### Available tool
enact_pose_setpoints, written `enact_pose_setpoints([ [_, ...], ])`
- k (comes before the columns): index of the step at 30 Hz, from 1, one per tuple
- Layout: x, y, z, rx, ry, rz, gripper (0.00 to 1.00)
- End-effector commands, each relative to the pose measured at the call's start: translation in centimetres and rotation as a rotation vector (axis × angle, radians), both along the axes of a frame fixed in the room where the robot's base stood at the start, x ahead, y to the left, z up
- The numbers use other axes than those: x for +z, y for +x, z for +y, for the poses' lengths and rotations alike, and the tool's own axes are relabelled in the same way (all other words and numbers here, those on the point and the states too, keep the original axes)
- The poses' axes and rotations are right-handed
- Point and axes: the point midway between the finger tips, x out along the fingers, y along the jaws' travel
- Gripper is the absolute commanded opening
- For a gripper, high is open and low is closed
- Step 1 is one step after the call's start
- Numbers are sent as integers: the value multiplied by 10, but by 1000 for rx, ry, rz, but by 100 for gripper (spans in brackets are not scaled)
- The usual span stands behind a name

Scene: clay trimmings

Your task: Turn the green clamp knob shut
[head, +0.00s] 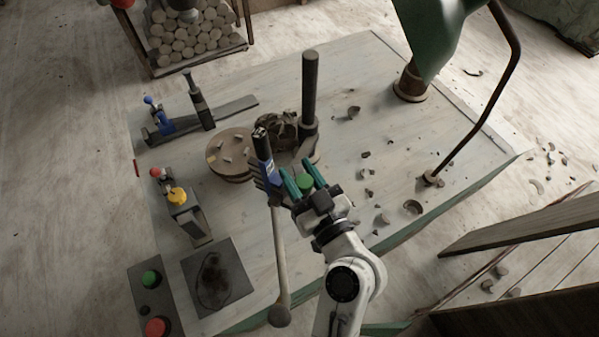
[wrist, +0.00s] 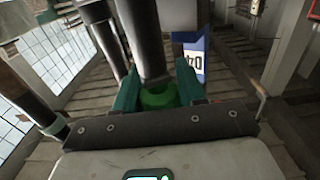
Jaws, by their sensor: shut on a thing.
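The green clamp knob (head: 305,181) sits near the middle of the bench, close to the foot of a dark upright post. My gripper (head: 304,177) reaches it from the lower right, with one teal finger on each side of it. In the wrist view the green knob (wrist: 160,97) shows between my two teal fingers (wrist: 158,85), below a dark cylinder. My gripper is shut on the knob. How far the knob is turned cannot be told.
The dark post (head: 310,88) and a blue-marked part (head: 265,170) stand close to my gripper. A long lever (head: 279,245) runs toward the bench front. A round board (head: 229,165) lies left. A green lamp (head: 437,35) hangs at right. Clay scraps litter the bench's right side.

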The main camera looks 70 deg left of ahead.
Motion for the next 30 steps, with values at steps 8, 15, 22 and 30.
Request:
enact_pose_setpoints([
  [8, -5, 1, 0, 52, 2, -4, 9],
  [15, -8, 0, -1, 182, 5, -5, 9],
  [22, -8, -3, -2, 353, 3, -6, 9],
  [30, -7, -7, -4, 579, 1, -6, 9],
])
